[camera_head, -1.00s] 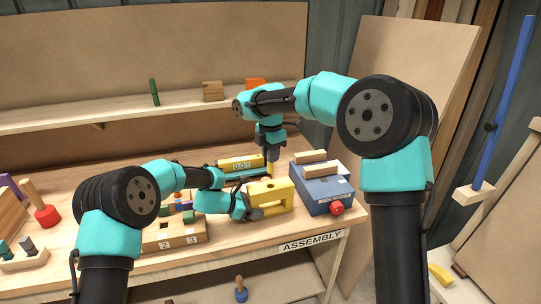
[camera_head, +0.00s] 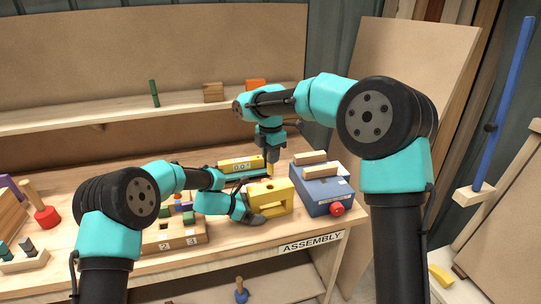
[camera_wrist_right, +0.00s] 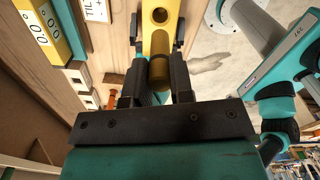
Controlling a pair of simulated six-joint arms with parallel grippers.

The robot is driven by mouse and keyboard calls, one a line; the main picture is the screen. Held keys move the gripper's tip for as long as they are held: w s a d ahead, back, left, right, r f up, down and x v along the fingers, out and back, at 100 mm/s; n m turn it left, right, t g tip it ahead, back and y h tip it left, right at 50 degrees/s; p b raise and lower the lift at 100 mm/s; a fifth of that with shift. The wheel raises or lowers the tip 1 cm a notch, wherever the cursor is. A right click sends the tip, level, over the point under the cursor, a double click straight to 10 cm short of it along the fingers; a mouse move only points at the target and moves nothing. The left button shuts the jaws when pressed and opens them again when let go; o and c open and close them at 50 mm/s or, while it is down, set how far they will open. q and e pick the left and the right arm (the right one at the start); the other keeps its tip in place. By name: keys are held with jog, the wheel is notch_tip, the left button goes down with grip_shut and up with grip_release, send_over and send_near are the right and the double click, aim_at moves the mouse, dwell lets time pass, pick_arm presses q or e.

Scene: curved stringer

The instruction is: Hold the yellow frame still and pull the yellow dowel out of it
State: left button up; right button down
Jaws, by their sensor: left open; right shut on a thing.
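The yellow frame (camera_head: 284,198) stands on the bench near its front edge, with an opening through its middle. It also shows at the top of the right wrist view (camera_wrist_right: 158,18).
A blue box (camera_head: 322,190) with wooden bars on top and a red knob stands close right of the frame. A yellow box with a display (camera_head: 240,163) lies behind. A numbered wooden block (camera_head: 173,240) is left. The ASSEMBLY label marks the front edge.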

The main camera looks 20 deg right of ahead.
pick_arm(q)
jog(key=shift+a, duration=0.1)
jog(key=shift+v, duration=2.4)
jog(key=shift+r, duration=0.1)
jog(key=v, duration=1.2)
jog(key=shift+a, duration=0.1)
